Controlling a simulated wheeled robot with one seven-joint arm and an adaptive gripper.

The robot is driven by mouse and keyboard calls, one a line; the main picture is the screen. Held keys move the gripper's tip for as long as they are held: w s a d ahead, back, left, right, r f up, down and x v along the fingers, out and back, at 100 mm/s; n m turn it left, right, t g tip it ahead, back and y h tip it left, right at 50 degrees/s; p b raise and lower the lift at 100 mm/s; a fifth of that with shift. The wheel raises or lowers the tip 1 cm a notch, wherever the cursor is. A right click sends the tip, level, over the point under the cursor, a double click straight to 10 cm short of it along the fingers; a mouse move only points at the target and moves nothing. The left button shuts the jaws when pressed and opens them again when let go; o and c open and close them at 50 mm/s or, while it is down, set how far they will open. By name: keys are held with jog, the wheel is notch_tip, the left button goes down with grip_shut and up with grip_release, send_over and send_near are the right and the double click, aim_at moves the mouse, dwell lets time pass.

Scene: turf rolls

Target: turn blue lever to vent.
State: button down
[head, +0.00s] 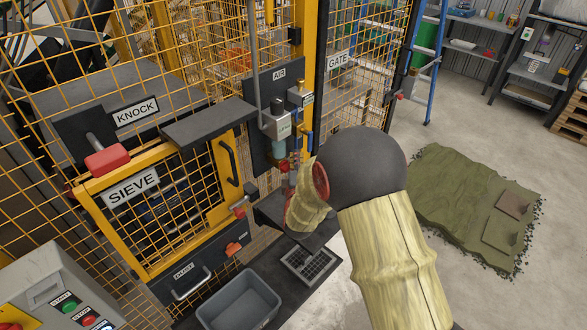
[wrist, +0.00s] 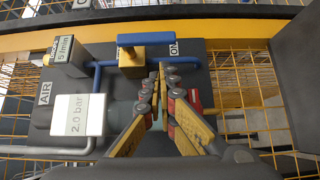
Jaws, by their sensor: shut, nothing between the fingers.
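The blue lever (wrist: 146,39) sits on a brass-yellow valve body (wrist: 132,62) at the top middle of the wrist view. Its handle lies crosswise, its right end close to an "ON" label (wrist: 173,48). No vent marking can be read. My gripper (wrist: 160,77) is shut and empty, its fingertips together just below the handle and right of the valve body. I cannot tell whether they touch anything. In the head view my sleeved arm reaches to the dark AIR panel (head: 262,92) and mostly hides the gripper.
A "2.0 bar" box (wrist: 78,115) and a "5 l/min" box (wrist: 66,50) sit left of the valve with blue piping. The yellow mesh SIEVE door (head: 160,215) and a grey bin (head: 238,300) stand left of my arm.

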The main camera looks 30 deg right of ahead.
jog(key=shift+w+d, duration=0.2)
jog(key=shift+d, duration=0.4)
jog(key=shift+w+d, duration=0.15)
jog(key=shift+d, duration=0.45)
jog(key=shift+b, duration=0.3)
jog(key=shift+d+f+b, duration=0.1)
jog(key=shift+f+b, duration=0.05)
jog(key=shift+b, duration=0.4)
